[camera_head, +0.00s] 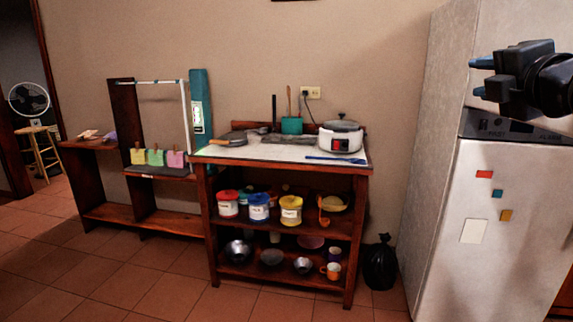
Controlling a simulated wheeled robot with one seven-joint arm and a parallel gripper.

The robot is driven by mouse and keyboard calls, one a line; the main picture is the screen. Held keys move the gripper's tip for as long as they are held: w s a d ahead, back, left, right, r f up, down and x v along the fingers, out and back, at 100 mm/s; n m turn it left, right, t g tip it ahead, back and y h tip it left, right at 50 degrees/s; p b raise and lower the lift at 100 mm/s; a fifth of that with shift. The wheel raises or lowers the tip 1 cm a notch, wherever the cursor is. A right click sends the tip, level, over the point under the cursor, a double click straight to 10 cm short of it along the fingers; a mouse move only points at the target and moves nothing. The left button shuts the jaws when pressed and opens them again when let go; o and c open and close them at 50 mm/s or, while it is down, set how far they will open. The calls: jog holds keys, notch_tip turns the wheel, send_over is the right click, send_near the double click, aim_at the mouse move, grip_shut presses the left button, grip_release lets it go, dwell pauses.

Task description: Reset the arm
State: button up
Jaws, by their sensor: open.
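My gripper (484,77) is at the upper right of the head view, in front of the pale fridge (432,170). It is black and points to the left. Its two fingers are apart, with nothing between them. The wrist and part of my arm (552,85) run out of the picture at the right edge.
A wooden shelf unit (287,171) with a white rice cooker (341,137), pans and several canisters stands by the back wall. A black bag (380,263) sits between it and the fridge. A low shelf (110,215) is at left. The tiled floor (130,275) in front is clear.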

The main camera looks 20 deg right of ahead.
jog(key=s+a+f+m+y, duration=0.1)
jog(key=s+a+f+m, duration=0.2)
jog(key=a+f+m, duration=0.5)
jog(key=s+a+f+m+y, duration=0.15)
jog(key=a+f, duration=0.35)
jog(key=f, duration=0.6)
jog(key=s+a+f+m+y, duration=0.1)
jog(key=s+a+f+m, duration=0.25)
jog(key=a+f, duration=0.5)
jog(key=s+a+f+m+y, duration=0.1)
jog(key=s+a+f+m, duration=0.3)
jog(key=s+f, duration=0.7)
jog(key=s+g+y, duration=0.2)
jog(key=s, duration=1.6)
jog(key=shift+s+a+r+m+p, duration=0.15)
jog(key=shift+a+r+m+p, duration=0.2)
jog(key=shift+r, duration=0.1)
dwell(1.9)
